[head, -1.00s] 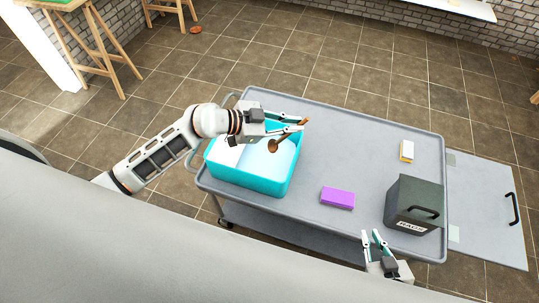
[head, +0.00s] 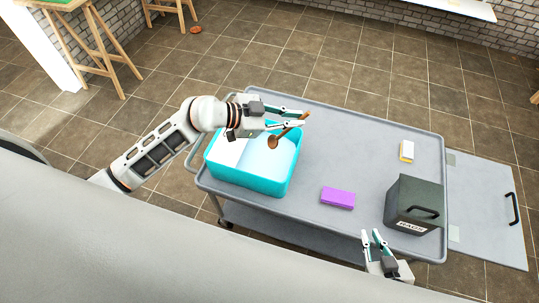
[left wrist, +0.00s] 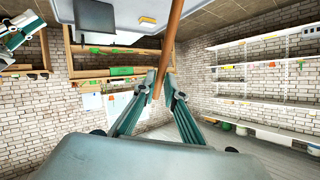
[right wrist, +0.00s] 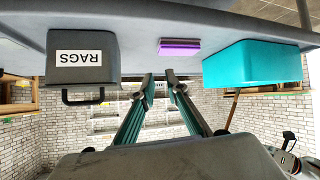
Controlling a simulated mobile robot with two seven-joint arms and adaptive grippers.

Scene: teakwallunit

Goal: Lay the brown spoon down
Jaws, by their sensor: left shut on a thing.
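The brown spoon (head: 287,131) is held at its handle by my left gripper (head: 302,117), above the right back part of the teal bin. Its bowl end points down to the left, over the bin. In the left wrist view the brown handle (left wrist: 171,45) stands between the fingertips (left wrist: 161,84). My right gripper (head: 372,237) is at the cart's front edge, near the black box, with its fingers apart and nothing between them; the right wrist view shows this gap too (right wrist: 158,80).
The teal bin (head: 247,184) stands on the left of the grey cart (head: 330,150). A purple block (head: 338,198), a black RAGS box (head: 413,204) and a yellow-white block (head: 407,151) are on the cart. The cart's middle and back are clear.

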